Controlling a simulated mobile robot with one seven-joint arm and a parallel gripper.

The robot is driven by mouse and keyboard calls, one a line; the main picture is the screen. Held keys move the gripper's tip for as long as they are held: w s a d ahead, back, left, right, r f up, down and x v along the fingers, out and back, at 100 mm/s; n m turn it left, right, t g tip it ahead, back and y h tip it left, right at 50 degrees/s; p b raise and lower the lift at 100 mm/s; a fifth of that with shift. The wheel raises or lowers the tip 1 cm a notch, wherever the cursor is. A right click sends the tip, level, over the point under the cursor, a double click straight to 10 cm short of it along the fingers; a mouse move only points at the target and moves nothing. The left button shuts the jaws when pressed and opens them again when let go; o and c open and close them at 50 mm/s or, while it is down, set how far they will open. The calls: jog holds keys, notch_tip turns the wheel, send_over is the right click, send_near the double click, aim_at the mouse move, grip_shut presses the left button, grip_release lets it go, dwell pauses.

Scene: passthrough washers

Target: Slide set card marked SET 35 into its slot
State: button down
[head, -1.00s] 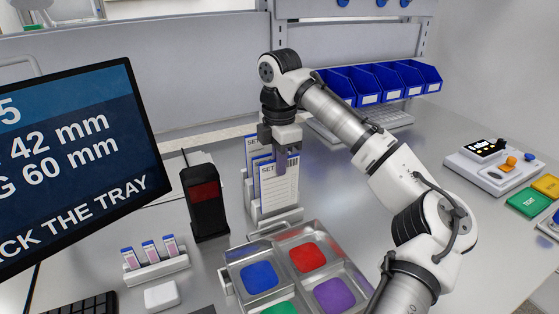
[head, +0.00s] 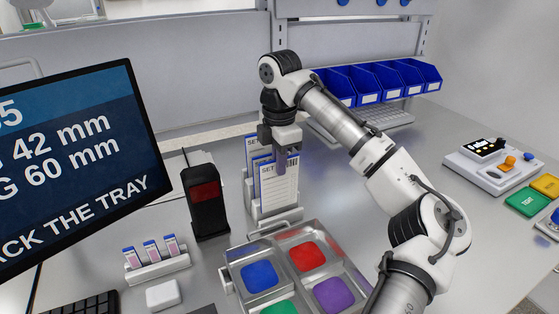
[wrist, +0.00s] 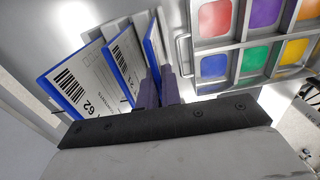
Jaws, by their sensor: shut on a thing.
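My gripper (head: 283,164) points down over the card rack (head: 275,214) and is shut on the top edge of the front set card (head: 280,188). This card is white with a blue edge, stands upright, and its lower end is in the front of the rack. "SET" shows on it, but its number is not readable. In the wrist view, the purple fingers (wrist: 158,88) are at the rightmost card (wrist: 153,55). A middle card (wrist: 122,65) and a left card (wrist: 80,85), marked 62, stand beside it. The slot under the held card is hidden.
A compartment tray (head: 276,243) with coloured pads stands close in front of the rack. A black device (head: 205,210) with a red panel stands to its left, beside the monitor (head: 80,160). Blue bins (head: 368,84) are behind. The table right of my arm has free room.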

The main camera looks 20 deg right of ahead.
jog(key=shift+f+b, duration=0.5)
jog(key=shift+f, duration=1.65)
dwell(0.4)
jog(key=c, duration=1.5)
grip_release()
jog(key=shift+o, duration=0.3)
jog(key=o, duration=0.5)
jog(key=shift+r, duration=0.15)
notch_tip(320, 180, up, 5)
jog(key=p, duration=0.6)
jog(key=shift+r, duration=1.9)
